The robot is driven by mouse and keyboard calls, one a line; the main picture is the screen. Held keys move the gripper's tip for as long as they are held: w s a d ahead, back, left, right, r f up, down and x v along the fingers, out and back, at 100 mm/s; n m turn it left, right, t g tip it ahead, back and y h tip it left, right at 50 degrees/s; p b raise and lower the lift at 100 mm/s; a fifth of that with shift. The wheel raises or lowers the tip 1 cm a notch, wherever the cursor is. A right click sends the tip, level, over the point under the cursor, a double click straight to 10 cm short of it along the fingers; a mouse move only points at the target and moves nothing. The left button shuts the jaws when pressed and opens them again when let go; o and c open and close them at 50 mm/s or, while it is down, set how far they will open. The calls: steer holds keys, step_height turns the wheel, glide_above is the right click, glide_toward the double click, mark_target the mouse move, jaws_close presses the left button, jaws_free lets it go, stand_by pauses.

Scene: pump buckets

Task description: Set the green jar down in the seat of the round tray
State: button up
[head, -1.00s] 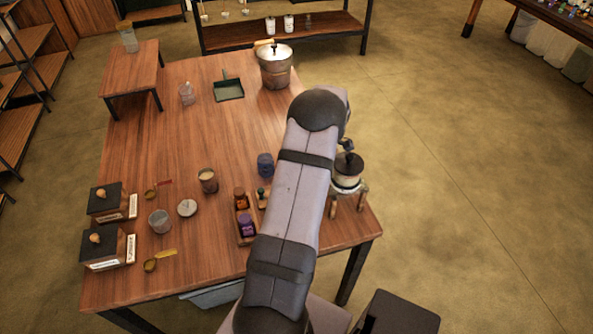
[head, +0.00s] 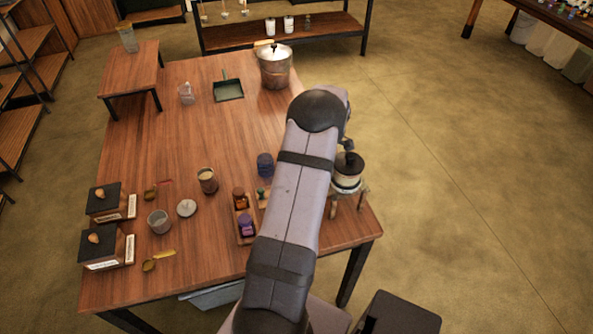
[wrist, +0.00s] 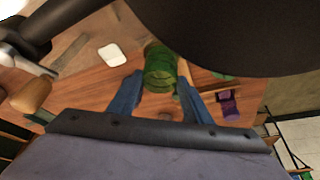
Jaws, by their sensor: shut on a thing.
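The green jar (wrist: 160,68) shows in the wrist view, between the blue fingers of my gripper (wrist: 161,82). My gripper is shut on it. The wooden tabletop shows behind the jar, but I cannot tell how high the jar is above it. In the head view my arm hides the gripper and the held jar. I cannot make out the round tray or its seat in either view; it may be hidden behind my arm or the dark shape in the wrist view.
A wooden box (head: 241,205) holds an amber bottle (head: 240,194) and a purple bottle (head: 246,224). A dark blue jar (head: 265,165) stands left of my arm. A black-topped device on legs (head: 347,182) stands at the table's right edge.

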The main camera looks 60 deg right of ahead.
steer(key=shift+f+b, duration=0.95)
steer(key=shift+b, duration=0.65)
stand_by(1.4)
steer(key=o, duration=1)
steer(key=shift+o, duration=0.2)
steer(key=shift+r, duration=0.15)
step_height(320, 180, up, 7)
steer(key=p, duration=0.3)
